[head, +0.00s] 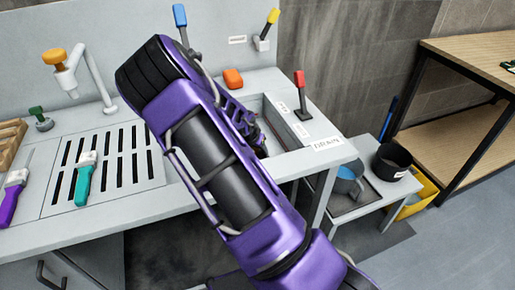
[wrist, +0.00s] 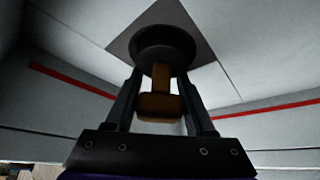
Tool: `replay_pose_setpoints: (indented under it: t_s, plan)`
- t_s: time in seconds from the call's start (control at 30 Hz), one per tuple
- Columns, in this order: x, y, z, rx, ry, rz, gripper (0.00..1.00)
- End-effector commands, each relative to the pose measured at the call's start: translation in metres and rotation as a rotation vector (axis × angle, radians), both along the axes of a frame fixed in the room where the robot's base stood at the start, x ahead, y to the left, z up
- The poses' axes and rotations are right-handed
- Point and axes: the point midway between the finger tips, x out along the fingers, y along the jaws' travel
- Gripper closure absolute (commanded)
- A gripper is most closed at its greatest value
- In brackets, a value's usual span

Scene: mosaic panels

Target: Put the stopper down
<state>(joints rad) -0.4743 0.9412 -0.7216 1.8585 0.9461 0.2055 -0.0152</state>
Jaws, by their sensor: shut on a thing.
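The stopper (wrist: 165,45) shows in the wrist view as a wide dark round piece with an orange-brown handle (wrist: 160,103). My gripper (wrist: 160,82) is shut on it, one dark finger on each side of the handle. The round piece is beyond the fingertips, over a darker square patch on the basin bottom (wrist: 135,25). I cannot tell whether it touches the bottom. In the head view my gripper (head: 257,142) is low inside the sink basin (head: 283,128), mostly behind my purple arm, and the stopper is hidden.
Pale basin walls with a red line (wrist: 75,82) surround my gripper. An orange block (head: 233,78) lies on the back ledge. A red-handled lever (head: 301,95) stands at the basin's right. A slotted drainboard (head: 120,155) holds a teal-handled brush (head: 84,180). A side table (head: 378,192) carries pots.

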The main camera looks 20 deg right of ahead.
Motion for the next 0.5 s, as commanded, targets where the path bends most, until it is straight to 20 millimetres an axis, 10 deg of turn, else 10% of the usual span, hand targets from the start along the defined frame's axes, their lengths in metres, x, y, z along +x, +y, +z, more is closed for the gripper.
replay_pose_setpoints:
  t_s: [0.07, 0.1, 0.2, 0.5]
  plan:
    - [0.0003, -0.0002, 0.0000, -0.001, -0.001, 0.000, 1.00]
    - [0.0002, 0.0000, 0.0000, 0.000, 0.000, 0.000, 0.44]
    - [0.0002, 0.0000, 0.0000, -0.001, -0.001, 0.000, 0.26]
    - [0.0001, 0.0000, -0.0001, 0.000, 0.000, -0.001, 0.13]
